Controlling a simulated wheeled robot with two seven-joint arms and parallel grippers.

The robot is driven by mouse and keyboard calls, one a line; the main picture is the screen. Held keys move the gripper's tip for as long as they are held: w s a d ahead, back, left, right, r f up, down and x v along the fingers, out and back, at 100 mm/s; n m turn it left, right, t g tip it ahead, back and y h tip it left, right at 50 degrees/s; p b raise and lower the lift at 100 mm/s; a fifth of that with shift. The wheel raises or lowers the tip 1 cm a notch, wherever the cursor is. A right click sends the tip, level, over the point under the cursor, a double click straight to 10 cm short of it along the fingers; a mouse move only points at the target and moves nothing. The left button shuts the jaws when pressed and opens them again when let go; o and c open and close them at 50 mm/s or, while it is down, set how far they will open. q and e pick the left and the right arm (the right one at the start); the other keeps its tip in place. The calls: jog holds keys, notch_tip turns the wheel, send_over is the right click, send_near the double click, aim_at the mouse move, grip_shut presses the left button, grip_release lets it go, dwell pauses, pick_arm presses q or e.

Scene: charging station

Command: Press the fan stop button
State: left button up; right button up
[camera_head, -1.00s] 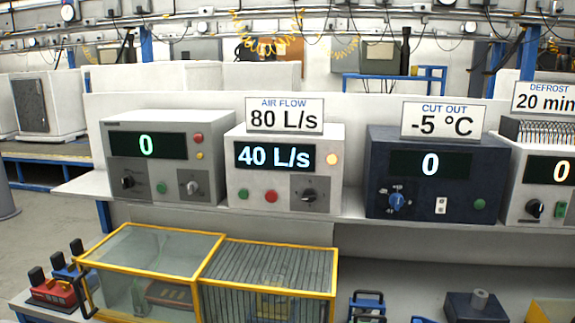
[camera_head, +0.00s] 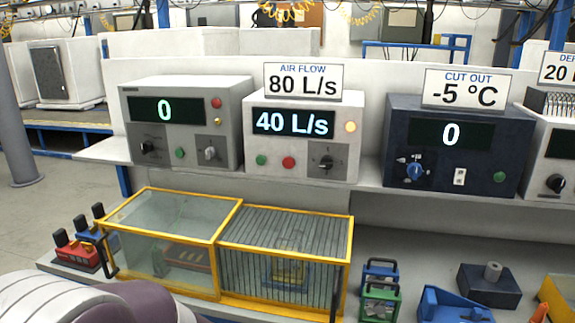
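The air flow unit (camera_head: 251,140) is a white box on the shelf. Its display (camera_head: 292,123) reads 40 L/s, and the sign (camera_head: 303,80) above it says AIR FLOW 80 L/s. A red button (camera_head: 288,162) sits low on its front, between a green button (camera_head: 261,160) on the left and a dark knob (camera_head: 326,162) on the right. A yellow-orange light (camera_head: 351,127) glows beside the display. No label naming a fan stop button is readable. Part of my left arm shows at the bottom left, well below the unit. Neither gripper is in view.
A grey unit (camera_head: 183,95) reading 0 stands left, with its own red button (camera_head: 217,103). A dark blue unit (camera_head: 395,125) stands right under a CUT OUT sign (camera_head: 465,88). A yellow-framed glass and wire cage (camera_head: 235,226) stands below, in front of the shelf (camera_head: 360,185).

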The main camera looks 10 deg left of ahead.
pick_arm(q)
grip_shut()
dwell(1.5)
